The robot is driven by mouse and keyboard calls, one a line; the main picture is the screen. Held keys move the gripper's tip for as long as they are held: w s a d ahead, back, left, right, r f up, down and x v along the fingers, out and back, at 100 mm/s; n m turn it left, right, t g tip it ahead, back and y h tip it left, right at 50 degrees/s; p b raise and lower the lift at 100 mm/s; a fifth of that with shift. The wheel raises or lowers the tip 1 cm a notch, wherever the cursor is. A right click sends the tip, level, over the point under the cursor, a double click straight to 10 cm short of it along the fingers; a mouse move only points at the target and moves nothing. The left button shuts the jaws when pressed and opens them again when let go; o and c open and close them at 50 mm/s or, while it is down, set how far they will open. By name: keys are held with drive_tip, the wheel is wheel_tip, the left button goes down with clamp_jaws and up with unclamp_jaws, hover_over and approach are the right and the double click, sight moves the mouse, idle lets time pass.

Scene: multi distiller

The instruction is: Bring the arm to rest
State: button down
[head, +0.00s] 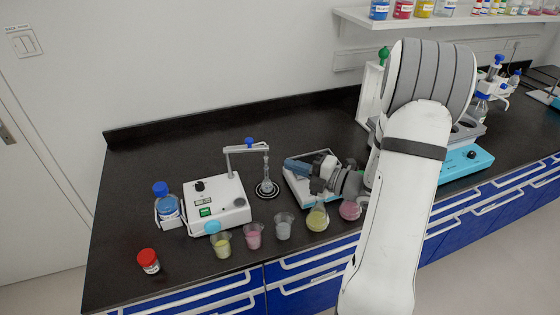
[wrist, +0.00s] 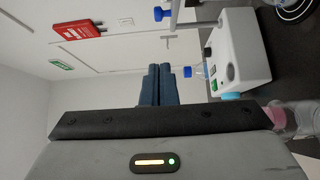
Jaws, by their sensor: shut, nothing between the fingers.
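My gripper (head: 288,164) is at the end of my white arm, above the middle of the dark bench, with its blue-grey fingers pointing left. The fingers are together and empty, which also shows in the wrist view (wrist: 157,70). The gripper is over a flat white device (head: 296,196), which it partly hides. My arm comes in from the lower right and covers part of the bench behind it.
A white control box (head: 222,200) with a stand holding a flask (head: 266,185) is to the left. Beakers and flasks (head: 283,228) line the front edge. A red-capped jar (head: 148,261) is at the front left. The back left of the bench (head: 190,140) is clear.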

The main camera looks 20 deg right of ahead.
drive_tip(key=shift+s+d, duration=0.15)
drive_tip(key=shift+s, duration=0.05)
drive_tip(key=s+a+r+n+g+h, duration=0.25)
drive_tip(key=s+a+n+g, duration=0.95)
drive_tip(key=n, duration=0.8)
drive_tip(key=s+d+r+n+t+h, duration=0.1)
drive_tip(key=s+n+h, duration=0.3)
drive_tip(key=n, duration=0.8)
drive_tip(key=s+d+r+n+t+h, duration=0.1)
drive_tip(key=s+d+r+n+h, duration=0.2)
drive_tip(key=n, duration=0.9)
drive_tip(key=s+d+h, duration=0.1)
drive_tip(key=h, duration=0.2)
drive_tip(key=shift+s+d+r+n+t, duration=0.2)
drive_tip(key=shift+d+r+n+t, duration=0.1)
drive_tip(key=shift+r+n, duration=0.1)
drive_tip(key=c, duration=2.2)
unclamp_jaws()
drive_tip(key=shift+h, duration=0.25)
